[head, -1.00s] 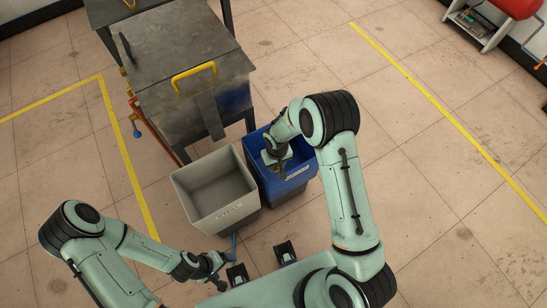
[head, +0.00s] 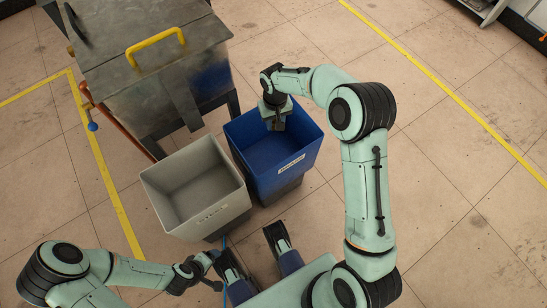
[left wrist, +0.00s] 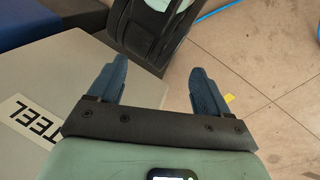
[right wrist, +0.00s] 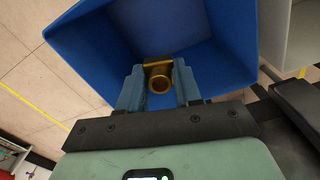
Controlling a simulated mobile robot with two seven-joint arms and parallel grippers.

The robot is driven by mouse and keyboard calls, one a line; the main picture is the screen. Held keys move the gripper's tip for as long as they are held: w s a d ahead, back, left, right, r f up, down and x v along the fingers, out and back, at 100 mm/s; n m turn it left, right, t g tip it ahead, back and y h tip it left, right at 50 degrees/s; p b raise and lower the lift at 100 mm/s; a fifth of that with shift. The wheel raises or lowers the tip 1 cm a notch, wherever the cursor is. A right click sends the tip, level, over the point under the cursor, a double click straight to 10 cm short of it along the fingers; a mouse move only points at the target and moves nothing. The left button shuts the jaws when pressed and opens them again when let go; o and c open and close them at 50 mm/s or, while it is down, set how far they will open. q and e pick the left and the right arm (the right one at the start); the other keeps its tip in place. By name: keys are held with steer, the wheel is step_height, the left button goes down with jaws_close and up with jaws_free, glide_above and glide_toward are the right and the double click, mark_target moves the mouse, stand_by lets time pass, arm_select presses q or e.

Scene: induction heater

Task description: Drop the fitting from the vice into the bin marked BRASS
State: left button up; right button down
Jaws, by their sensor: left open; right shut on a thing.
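A brass-coloured fitting (right wrist: 158,78) is between the fingers of my right gripper (right wrist: 160,88), which is shut on it. In the head view my right gripper (head: 276,122) points down into the mouth of the blue bin (head: 268,158). The bin's front label (head: 291,164) is small but appears to read BRASS. In the right wrist view the blue bin (right wrist: 90,50) surrounds the fitting, with its floor beyond. My left gripper (head: 214,270) is open and empty; its spread fingers also show in the left wrist view (left wrist: 158,75). I see no vice.
A grey bin (head: 160,185) stands empty just left of the blue one; its label (left wrist: 38,122) reads STEEL. A metal furnace-like box with a yellow handle (head: 155,45) stands behind the bins. The tiled floor to the right (head: 450,180) is clear.

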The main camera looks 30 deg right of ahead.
step_height(320, 180, down, 6)
steer(key=b, duration=0.3)
steer(key=shift+r, duration=0.25)
steer(key=c, duration=0.7)
jaws_free()
arm_select(q)
steer(key=w+a+f+t+y, duration=0.1)
steer(key=w+a+f, duration=0.1)
steer(key=w, duration=0.3)
steer(key=shift+w+a+f, duration=0.15)
steer(key=shift+a+f, duration=0.2)
steer(key=shift+f, duration=0.5)
steer(key=shift+t, duration=0.3)
arm_select(e)
step_height(320, 180, up, 14)
steer(key=p, duration=0.3)
steer(key=shift+f, duration=0.25)
arm_select(q)
steer(key=s+d+r+g+h, duration=0.1)
steer(key=s+d+r, duration=0.1)
steer(key=s, duration=0.3)
steer(key=shift+d+r+g, duration=0.3)
steer(key=shift+r, duration=0.45)
steer(key=shift+s, duration=0.1)
